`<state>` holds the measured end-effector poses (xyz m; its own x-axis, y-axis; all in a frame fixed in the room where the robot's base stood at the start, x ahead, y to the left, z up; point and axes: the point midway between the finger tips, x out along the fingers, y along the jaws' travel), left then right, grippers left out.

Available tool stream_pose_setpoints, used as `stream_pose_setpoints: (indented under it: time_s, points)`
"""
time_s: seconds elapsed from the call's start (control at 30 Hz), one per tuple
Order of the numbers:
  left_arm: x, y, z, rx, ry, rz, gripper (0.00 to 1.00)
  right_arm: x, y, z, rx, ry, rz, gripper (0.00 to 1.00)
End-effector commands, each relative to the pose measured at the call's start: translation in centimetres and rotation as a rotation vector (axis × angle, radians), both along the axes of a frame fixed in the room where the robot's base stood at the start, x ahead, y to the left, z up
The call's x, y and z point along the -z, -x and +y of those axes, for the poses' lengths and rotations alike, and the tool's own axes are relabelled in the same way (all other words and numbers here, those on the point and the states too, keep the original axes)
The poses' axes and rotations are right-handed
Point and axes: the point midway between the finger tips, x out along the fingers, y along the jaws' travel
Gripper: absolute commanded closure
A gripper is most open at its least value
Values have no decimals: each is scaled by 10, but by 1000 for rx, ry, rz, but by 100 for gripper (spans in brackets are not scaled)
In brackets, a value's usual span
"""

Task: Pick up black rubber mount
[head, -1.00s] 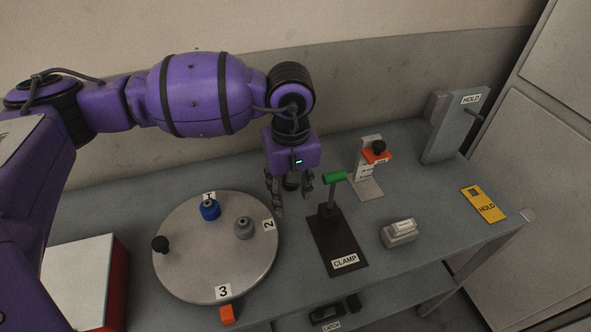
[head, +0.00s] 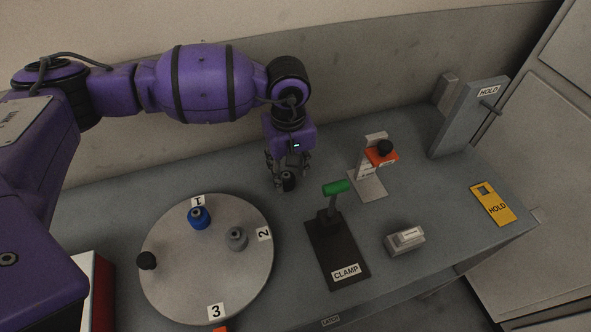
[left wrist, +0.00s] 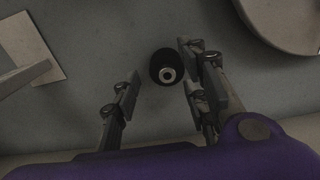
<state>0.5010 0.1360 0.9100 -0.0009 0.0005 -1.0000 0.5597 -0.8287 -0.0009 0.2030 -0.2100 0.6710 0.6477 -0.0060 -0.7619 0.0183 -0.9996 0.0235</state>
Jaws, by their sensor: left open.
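A black rubber mount (head: 288,184), round with a light metal centre, stands on the bench near the back wall. It also shows in the left wrist view (left wrist: 166,67). My left gripper (head: 289,172) points down over it, its fingers open on either side. In the left wrist view the open fingers (left wrist: 160,86) leave a gap around the mount, which sits near the fingertips and looks closer to the right finger. I see no clear contact. My right gripper is not in view.
A turntable (head: 180,290) left of the gripper carries a blue mount (head: 199,217), a grey one (head: 236,239) and a black knob-like piece (head: 147,261). A green-handled clamp (head: 336,188) and an orange-topped stand (head: 366,186) are to the right. A grey block (head: 404,239) lies farther right.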

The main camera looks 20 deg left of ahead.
Motion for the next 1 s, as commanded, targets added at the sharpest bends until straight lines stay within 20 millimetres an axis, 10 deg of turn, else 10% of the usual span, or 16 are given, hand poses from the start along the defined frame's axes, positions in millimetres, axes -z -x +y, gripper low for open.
stream_pose_setpoints:
  time_s: [0.4,0.7,1.0]
  points:
    - [21,1,0,0,0,0,59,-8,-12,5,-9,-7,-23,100]
    - [21,1,0,-1,1,1,98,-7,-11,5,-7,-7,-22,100]
    - [19,0,0,-1,0,0,100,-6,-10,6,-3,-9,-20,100]
